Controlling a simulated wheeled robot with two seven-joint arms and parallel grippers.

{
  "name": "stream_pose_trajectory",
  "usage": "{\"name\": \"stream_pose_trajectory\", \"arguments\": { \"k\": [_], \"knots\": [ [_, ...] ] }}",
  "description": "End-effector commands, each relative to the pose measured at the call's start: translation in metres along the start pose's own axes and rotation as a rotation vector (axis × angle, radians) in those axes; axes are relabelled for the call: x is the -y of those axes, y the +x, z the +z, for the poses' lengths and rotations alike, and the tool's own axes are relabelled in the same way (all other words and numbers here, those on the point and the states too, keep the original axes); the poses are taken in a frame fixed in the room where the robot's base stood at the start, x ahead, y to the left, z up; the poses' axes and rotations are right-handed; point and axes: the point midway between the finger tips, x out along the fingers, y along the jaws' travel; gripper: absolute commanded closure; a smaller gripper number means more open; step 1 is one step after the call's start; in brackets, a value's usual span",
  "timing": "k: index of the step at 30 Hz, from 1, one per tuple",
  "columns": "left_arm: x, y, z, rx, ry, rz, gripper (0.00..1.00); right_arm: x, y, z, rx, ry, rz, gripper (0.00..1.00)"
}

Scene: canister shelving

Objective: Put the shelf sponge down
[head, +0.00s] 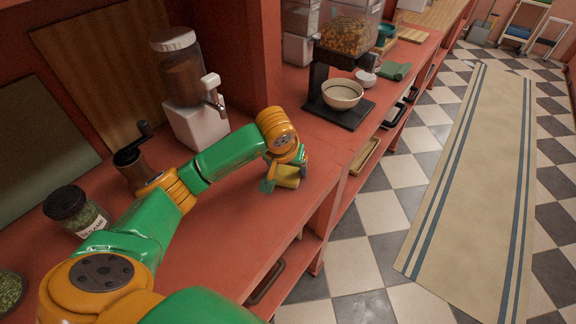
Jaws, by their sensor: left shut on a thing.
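The shelf sponge (286,178) is a small yellow block in the middle of the head view, over the red counter near its front edge. My left gripper (285,177) is shut on it from above. The sponge is partly covered by the gripper, and I cannot tell whether its underside touches the counter. My right gripper is out of view.
The red counter (236,216) is clear around the gripper. Behind stand a drink dispenser (185,85), a dark grinder (133,166) and a labelled spice jar (77,211).

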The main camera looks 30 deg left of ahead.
Motion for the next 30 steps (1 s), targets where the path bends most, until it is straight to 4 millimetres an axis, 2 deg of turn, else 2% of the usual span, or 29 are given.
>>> {"name": "stream_pose_trajectory", "arguments": {
  "k": [1,2,3,9,13,23,25,30],
  "knots": [
    [0.0,0.001,0.0,0.0,0.0,0.0,0.12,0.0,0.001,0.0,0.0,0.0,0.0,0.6],
    [0.0,0.0,0.0,0.0,0.0,0.0,0.04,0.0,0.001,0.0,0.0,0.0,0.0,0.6],
    [0.0,0.0,0.0,0.0,0.0,0.0,0.0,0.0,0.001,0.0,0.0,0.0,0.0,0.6],
    [0.0,-0.001,0.0,0.0,0.0,0.001,0.0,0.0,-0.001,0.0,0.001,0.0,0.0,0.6],
    [-0.001,-0.011,-0.002,-0.003,0.001,0.002,0.0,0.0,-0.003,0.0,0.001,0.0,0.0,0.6],
    [-0.001,-0.089,-0.002,-0.006,0.001,0.003,0.0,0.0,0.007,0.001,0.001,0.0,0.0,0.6],
    [0.0,-0.107,-0.004,-0.008,0.002,0.0,0.0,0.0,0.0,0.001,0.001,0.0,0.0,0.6],
    [0.0,-0.123,-0.003,-0.003,0.0,0.0,0.0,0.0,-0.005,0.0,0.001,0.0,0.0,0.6]
  ]
}}
